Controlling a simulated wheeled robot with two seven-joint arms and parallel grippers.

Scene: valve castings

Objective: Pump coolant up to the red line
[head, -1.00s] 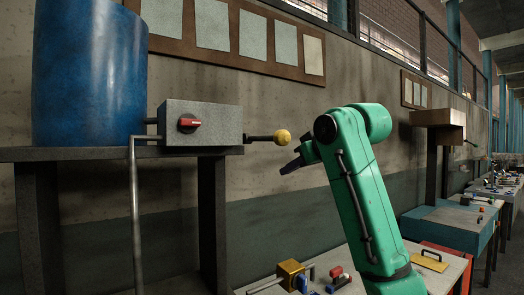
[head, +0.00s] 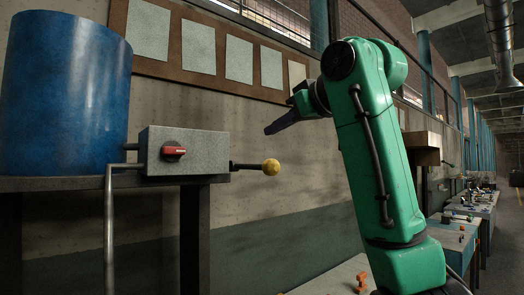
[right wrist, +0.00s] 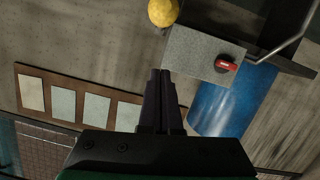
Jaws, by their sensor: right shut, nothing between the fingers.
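A grey pump box (head: 186,150) with a red switch handle (head: 174,151) stands on a dark shelf beside a blue drum (head: 66,95). A black lever with a yellow ball knob (head: 271,167) sticks out of the box's right side, about level. My right gripper (head: 268,131) is shut and empty, above the knob and apart from it in the head view. In the right wrist view the shut fingers (right wrist: 161,75) point towards the box (right wrist: 203,52), with the yellow knob (right wrist: 163,12) beyond them at the top. No red line shows. My left gripper is out of view.
A grey pipe (head: 109,225) runs down from the box in front of the dark shelf (head: 60,184). A board with pale sheets (head: 198,46) hangs on the wall behind. Benches with small parts (head: 462,225) stretch away at right. The space around the knob looks clear.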

